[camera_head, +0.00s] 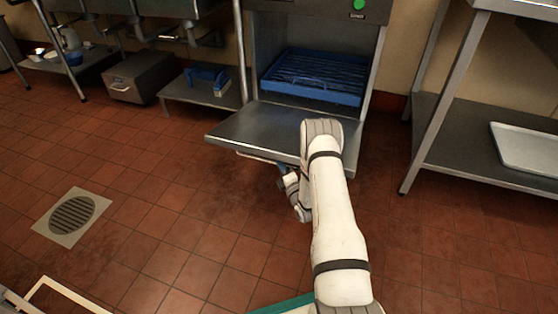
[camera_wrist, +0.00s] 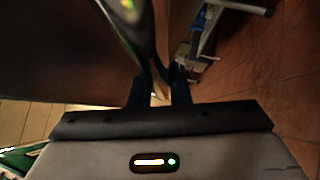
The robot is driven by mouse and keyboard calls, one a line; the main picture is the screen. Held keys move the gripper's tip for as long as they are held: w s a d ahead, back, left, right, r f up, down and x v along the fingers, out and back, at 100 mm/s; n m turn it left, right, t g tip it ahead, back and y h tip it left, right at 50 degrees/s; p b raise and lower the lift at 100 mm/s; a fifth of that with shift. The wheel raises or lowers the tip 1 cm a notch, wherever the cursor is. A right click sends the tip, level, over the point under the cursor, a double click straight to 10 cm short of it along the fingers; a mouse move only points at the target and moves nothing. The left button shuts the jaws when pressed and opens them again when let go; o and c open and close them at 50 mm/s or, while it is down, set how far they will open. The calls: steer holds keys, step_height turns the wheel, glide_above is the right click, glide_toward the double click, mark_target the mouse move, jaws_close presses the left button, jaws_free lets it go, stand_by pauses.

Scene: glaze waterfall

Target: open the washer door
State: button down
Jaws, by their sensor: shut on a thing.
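The washer door (camera_head: 262,130) is a flat metal panel folded down to about level, in front of the open washer (camera_head: 252,60). A blue rack (camera_head: 312,78) shows inside the washer. A thin handle bar (camera_head: 256,158) runs below the door's front edge. My gripper (camera_head: 282,168) is at this bar, under the front edge and partly hidden by my arm. In the wrist view, my gripper's dark fingers (camera_wrist: 162,78) are closed around the shiny handle bar, which also shows there (camera_wrist: 138,25). The dark door underside (camera_wrist: 60,50) fills the left of that view.
A steel shelf unit (camera_head: 428,150) with a white tray (camera_head: 527,147) stands at right. A low shelf (camera_head: 200,95) and a grey box (camera_head: 141,77) are at left. A floor drain (camera_head: 73,215) lies in the tiles. Open floor spreads left of my arm.

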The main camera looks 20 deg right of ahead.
steer(key=shift+d+f, duration=0.15)
steer(key=shift+f, duration=0.45)
steer(key=c, duration=1.4)
jaws_free()
steer(key=shift+o, duration=0.2)
steer(key=shift+s, duration=0.15)
steer(key=p+v, duration=0.3)
steer(key=v, duration=0.4)
steer(key=shift+s+f, duration=0.2)
steer(key=shift+s, duration=0.1)
steer(key=shift+s, duration=0.1)
